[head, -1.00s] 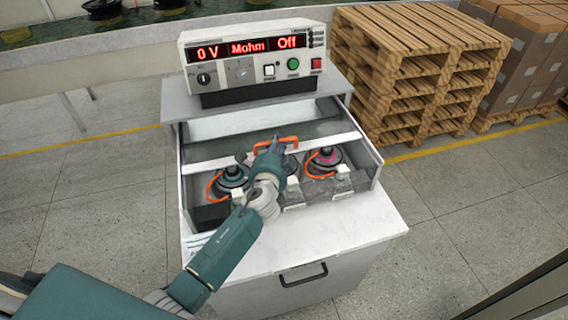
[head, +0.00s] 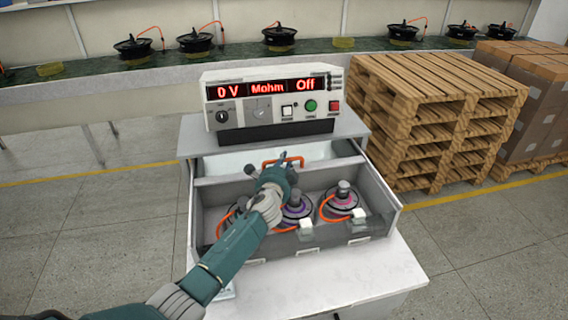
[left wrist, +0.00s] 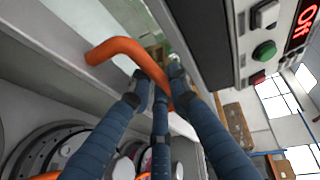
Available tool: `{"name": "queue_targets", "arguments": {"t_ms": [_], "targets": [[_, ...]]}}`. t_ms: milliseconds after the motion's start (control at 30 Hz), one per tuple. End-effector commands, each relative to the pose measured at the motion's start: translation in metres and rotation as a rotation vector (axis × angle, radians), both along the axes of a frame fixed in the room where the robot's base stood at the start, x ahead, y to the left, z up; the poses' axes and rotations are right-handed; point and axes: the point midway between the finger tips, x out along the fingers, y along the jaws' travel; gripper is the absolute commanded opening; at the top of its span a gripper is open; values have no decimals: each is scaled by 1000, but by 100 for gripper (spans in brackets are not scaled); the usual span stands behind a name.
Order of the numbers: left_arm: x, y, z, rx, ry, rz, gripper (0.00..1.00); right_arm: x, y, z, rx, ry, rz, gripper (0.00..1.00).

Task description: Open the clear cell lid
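The cell (head: 385,208) is an open-fronted grey box on a white cabinet. Its orange lid handle (head: 283,162) shows above a pale bar across the cell, and the clear panel (head: 225,165) shows faintly behind the bar. My left gripper (head: 287,163) is at the handle. In the left wrist view its fingers (left wrist: 160,82) overlap the right end of the orange handle (left wrist: 118,46). The fingertips are close together, but whether they clamp the handle is unclear. Motors with orange cables, such as one at the right (head: 341,202), sit inside the cell. My right gripper is not in view.
A tester (head: 272,100) reading 0 V, Mohm and Off stands just behind the cell. Stacked wooden pallets (head: 430,120) and cardboard boxes (head: 525,105) stand to the right. A long bench (head: 360,58) with several motors runs along the back. The floor at left is clear.

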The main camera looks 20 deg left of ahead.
Motion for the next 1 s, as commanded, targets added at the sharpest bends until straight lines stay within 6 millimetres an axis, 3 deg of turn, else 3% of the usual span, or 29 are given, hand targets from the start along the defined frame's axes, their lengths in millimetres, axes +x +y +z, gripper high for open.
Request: {"name": "queue_targets", "arguments": {"t_ms": [100, 533, 1000], "targets": [[0, 0, 0, 0, -1, -1, 36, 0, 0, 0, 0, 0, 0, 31], [-10, -2, 1, 1, 0, 0, 36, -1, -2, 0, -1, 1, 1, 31], [-90, -18, 16, -1, 1, -2, 36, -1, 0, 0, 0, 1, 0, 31]]}}
